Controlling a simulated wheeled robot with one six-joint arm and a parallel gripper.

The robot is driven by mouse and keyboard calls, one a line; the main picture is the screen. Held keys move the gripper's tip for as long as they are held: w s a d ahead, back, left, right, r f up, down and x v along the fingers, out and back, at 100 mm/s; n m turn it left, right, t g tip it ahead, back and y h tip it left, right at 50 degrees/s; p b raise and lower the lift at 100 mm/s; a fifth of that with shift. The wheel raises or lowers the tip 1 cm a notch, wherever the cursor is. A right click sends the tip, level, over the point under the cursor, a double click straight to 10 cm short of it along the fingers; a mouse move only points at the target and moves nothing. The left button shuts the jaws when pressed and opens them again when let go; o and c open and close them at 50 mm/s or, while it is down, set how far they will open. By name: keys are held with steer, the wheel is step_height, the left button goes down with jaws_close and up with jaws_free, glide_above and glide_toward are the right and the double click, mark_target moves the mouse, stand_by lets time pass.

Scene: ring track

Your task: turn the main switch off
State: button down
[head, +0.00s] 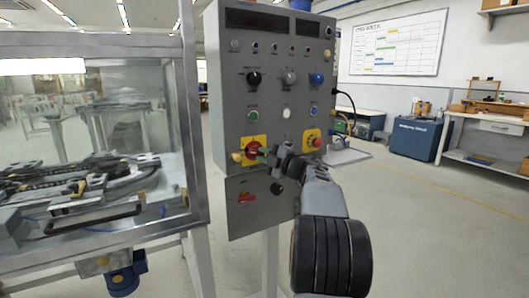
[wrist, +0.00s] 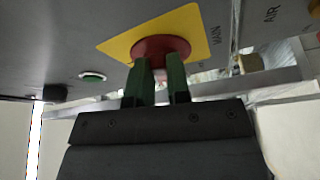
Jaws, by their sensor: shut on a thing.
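The main switch is a round red knob on a yellow plate (wrist: 115,47) on the grey control panel.
A red button on a yellow plate (head: 312,140) is right of the switch. A yellowish knob (head: 237,156) is close on its left. A red handle (head: 245,197) is below. A glass-walled machine (head: 130,90) stands left; open floor (head: 430,220) lies right.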

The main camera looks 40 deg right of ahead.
steer(key=shift+r+n+g+p, duration=0.25)
steer(key=shift+n+p, duration=0.15)
steer(key=shift+n, duration=0.4)
steer(key=shift+r+n+g+p, duration=0.15)
steer(key=shift+n+g+p, duration=0.2)
steer(key=shift+n, duration=0.45)
steer(key=c, duration=1.1)
jaws_free()
steer(key=p+v, duration=0.2)
steer(key=v, duration=1.1)
steer(key=shift+s+d, duration=0.1)
steer(key=shift+s, duration=0.25)
